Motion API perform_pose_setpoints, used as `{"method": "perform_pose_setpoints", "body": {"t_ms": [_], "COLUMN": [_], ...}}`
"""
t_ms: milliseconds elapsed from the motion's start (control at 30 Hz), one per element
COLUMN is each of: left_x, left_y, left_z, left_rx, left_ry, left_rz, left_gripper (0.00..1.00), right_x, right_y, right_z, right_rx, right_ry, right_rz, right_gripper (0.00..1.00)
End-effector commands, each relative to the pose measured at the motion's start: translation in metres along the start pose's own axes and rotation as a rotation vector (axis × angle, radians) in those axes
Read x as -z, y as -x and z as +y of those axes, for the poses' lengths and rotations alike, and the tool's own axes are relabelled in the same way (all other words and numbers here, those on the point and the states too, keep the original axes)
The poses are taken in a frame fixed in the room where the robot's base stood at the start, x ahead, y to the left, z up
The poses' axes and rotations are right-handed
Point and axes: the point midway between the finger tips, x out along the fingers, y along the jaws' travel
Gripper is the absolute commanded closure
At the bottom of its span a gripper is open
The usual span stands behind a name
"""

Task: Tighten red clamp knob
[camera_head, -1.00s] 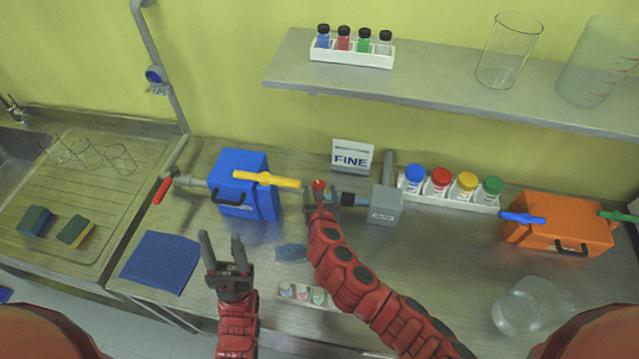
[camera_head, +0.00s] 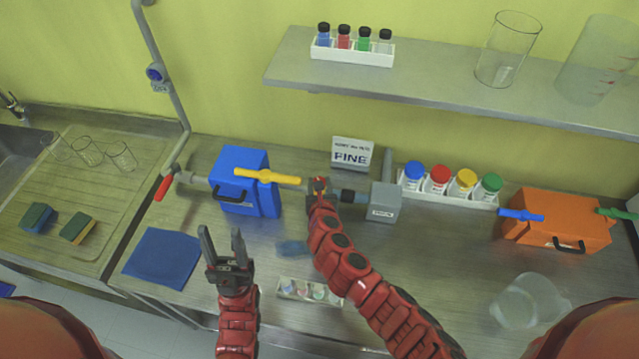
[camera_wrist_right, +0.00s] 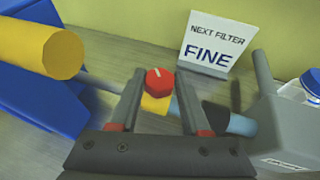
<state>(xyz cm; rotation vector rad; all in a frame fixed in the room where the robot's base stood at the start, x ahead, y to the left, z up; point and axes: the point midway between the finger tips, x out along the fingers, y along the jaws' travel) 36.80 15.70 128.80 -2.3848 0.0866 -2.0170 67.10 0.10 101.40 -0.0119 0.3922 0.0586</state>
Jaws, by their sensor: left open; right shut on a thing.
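The red clamp knob (camera_wrist_right: 160,81) has a white mark on its top and sits on the pipe between the blue box and the grey box. My right gripper (camera_wrist_right: 162,95) has its fingers on either side of the knob in the right wrist view and is shut on it. In the head view my right gripper (camera_head: 320,187) covers most of the clamp; a bit of red shows at its tip. My left gripper (camera_head: 222,240) is open and empty above the front of the bench, left of the right arm.
A blue box (camera_head: 232,170) with a yellow handle (camera_head: 266,176) stands left of the clamp. A grey box (camera_head: 383,203) stands right, with a "NEXT FILTER FINE" sign (camera_head: 351,155) behind. A small tray (camera_head: 308,292) lies in front. An orange box (camera_head: 555,218) stands far right.

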Motion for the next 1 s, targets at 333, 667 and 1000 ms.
{"method": "perform_pose_setpoints", "body": {"t_ms": [333,667,1000], "left_x": [-0.002,-0.01,-0.011], "left_y": [0.009,0.058,0.067], "left_z": [0.0,0.003,0.003], "left_rx": [0.0,0.0,0.0], "left_ry": [0.0,0.0,0.0], "left_rz": [0.0,0.0,0.0], "left_gripper": [0.5,0.5,0.5], "right_x": [0.003,0.006,0.001], "right_y": [-0.002,-0.004,-0.001], "right_z": [0.002,0.009,0.005], "right_rx": [0.026,0.272,0.392], "right_ry": [-0.01,-0.115,-0.161], "right_rz": [0.001,-0.002,0.003], "right_gripper": [1.0,1.0,1.0]}}
